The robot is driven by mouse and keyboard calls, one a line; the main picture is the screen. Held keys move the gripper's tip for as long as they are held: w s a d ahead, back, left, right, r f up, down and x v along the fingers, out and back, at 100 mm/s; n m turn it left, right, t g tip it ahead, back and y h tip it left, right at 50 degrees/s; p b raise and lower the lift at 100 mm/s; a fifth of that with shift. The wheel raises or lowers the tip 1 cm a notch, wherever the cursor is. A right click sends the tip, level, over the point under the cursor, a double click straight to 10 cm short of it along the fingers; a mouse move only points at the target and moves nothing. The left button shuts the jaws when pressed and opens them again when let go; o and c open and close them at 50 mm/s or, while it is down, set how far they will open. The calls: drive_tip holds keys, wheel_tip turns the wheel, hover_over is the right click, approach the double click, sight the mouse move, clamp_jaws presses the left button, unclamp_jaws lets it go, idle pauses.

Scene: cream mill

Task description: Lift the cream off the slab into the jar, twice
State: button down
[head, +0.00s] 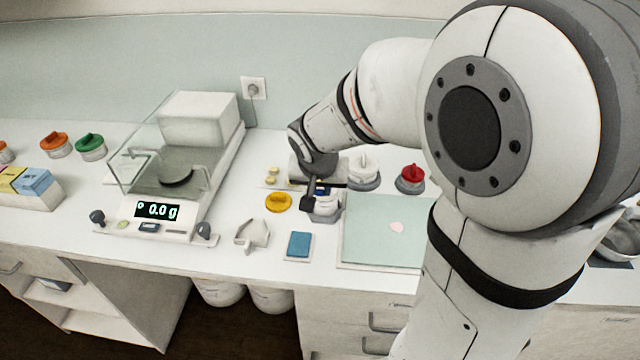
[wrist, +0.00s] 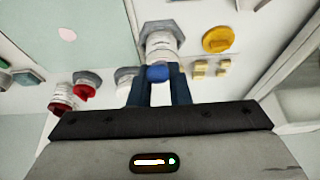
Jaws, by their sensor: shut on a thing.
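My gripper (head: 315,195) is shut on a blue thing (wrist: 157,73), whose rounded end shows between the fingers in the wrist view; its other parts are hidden. The gripper, also in the wrist view (wrist: 158,68), is close over a white jar (head: 326,208). The jar also shows just past the fingertips (wrist: 160,40); I cannot see into it. A yellow lid (head: 278,202) lies beside the jar. The pale green slab (head: 375,253) is right of the jar, with a small pinkish cream patch (head: 397,227) on it. The patch also shows in the wrist view (wrist: 67,34).
A scale (head: 155,228) reading 0.0 g, with a glass shield, stands left. A grey-white holder (head: 253,233) and a blue pad (head: 299,245) lie in front. A white-lidded jar (head: 363,175) and a red-lidded jar (head: 411,180) stand behind the slab.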

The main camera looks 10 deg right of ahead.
drive_tip(key=shift+f+b, duration=0.3)
drive_tip(key=shift+b, duration=0.3)
idle(1.7)
drive_tip(key=shift+s+a+b, duration=0.1)
drive_tip(key=shift+s+b, duration=0.25)
idle(1.1)
drive_tip(key=shift+r+p, duration=1.7)
drive_tip(key=shift+r, duration=1.35)
